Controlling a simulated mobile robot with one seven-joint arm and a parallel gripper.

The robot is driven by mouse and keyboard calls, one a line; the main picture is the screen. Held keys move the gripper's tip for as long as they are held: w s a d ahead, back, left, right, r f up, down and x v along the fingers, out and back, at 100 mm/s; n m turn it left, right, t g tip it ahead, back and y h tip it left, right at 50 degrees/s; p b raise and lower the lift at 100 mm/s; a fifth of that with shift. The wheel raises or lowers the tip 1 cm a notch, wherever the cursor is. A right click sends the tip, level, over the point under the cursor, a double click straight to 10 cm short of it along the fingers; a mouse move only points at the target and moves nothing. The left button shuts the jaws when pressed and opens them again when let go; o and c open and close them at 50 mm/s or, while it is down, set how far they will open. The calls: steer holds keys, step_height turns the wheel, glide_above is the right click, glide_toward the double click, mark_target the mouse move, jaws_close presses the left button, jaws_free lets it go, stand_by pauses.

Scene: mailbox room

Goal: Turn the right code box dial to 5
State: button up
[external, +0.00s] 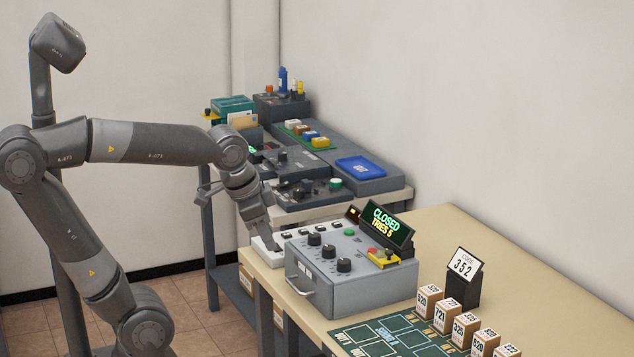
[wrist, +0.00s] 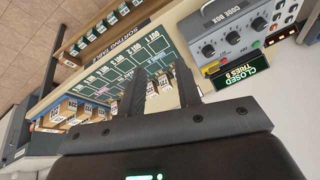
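The grey code box (external: 362,292) stands on the tan table, with a handle on its front. Three black dials sit in a row on its top. The right dial (external: 344,265) is the one nearest the external camera; it also shows in the wrist view (wrist: 208,51). Its setting is too small to read. The box's display (external: 386,222) reads CLOSED, TRIES 5. My gripper (external: 263,232) is behind the box's left side in the external view, apart from the dials. In the wrist view its two fingers (wrist: 161,82) are spread, with nothing between them.
A card stand (external: 464,277) shows 352. A green sorting mat (external: 385,338) with several numbered blocks lies at the table's near end. A white keypad-like panel (external: 265,245) is beside the box. A second table behind holds dark devices and a blue tray (external: 361,167).

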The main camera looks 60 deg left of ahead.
steer(key=o, duration=0.4)
steer(key=w+m, duration=0.2)
steer(key=w, duration=0.1)
steer(key=w+a+m+g+y, duration=0.1)
steer(key=w+m, duration=0.1)
steer(key=w, duration=0.2)
steer(key=w+a+m+g, duration=0.1)
steer(key=w+m, duration=0.2)
steer(key=w, duration=0.1)
steer(key=shift+w+a+f+y, duration=0.1)
steer(key=shift+a+y, duration=0.1)
steer(key=shift+y, duration=0.2)
steer(key=m+g+y, duration=0.2)
steer(key=m+g, duration=0.1)
steer(key=m, duration=0.5)
glide_toward(344, 260)
steer(key=x, duration=0.8)
steer(key=shift+f, duration=0.4)
steer(key=shift+c, duration=0.2)
steer(key=c, duration=0.9)
